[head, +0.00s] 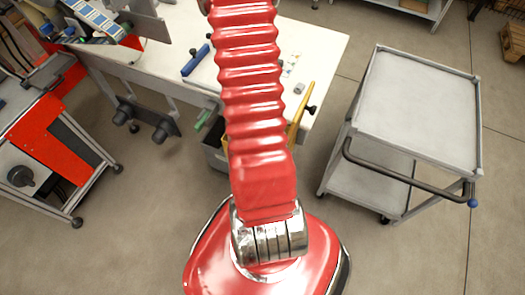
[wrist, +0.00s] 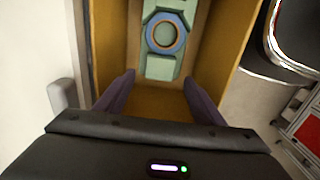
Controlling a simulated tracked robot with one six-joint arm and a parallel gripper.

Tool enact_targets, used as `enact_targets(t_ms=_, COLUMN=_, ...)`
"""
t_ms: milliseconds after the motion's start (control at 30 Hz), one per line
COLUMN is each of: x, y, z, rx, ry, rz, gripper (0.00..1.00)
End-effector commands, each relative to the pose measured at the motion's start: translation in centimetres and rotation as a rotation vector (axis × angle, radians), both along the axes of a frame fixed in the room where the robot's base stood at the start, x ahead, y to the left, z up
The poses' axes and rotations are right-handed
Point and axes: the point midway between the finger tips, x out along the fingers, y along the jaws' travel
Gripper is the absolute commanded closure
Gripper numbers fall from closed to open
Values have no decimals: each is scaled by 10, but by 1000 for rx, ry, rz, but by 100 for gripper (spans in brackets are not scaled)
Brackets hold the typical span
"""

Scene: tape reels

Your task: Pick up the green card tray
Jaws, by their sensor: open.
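In the wrist view, a pale green tray-like piece (wrist: 158,68) lies inside a yellow-brown open box (wrist: 228,50). A blue ring with an orange inner edge sits on the green piece. My gripper (wrist: 159,78) is open, its two dark fingers spread apart inside the box's outline, just below the near end of the green piece in the picture. Nothing is between the fingers except the box's bare floor behind them. In the head view, my red arm hides the gripper and most of the box area; only a yellow edge (head: 301,110) shows beside it.
A white table (head: 325,58) holds a blue-handled tool (head: 195,60) and small grey pieces. A grey bin (head: 213,155) stands below its edge. A grey two-level cart (head: 420,105) stands right, a red-panelled cart (head: 50,140) left.

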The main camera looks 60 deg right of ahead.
Motion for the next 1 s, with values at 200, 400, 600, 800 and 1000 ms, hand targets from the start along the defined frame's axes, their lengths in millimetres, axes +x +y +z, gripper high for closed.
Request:
enact_targets(t_ms=200, x=0, y=0, z=-21, rx=2, ry=1, rz=0, gripper=38)
enact_targets(t_ms=400, x=0, y=0, z=-40, rx=2, ry=1, rz=0, gripper=38)
enact_targets(t_ms=600, x=0, y=-1, z=-48, rx=0, ry=0, rz=0, gripper=38)
enact_targets(t_ms=800, x=0, y=-1, z=-47, rx=0, ry=0, rz=0, gripper=38)
enact_targets(t_ms=1000, x=0, y=-1, z=-47, rx=0, ry=0, rz=0, gripper=38)
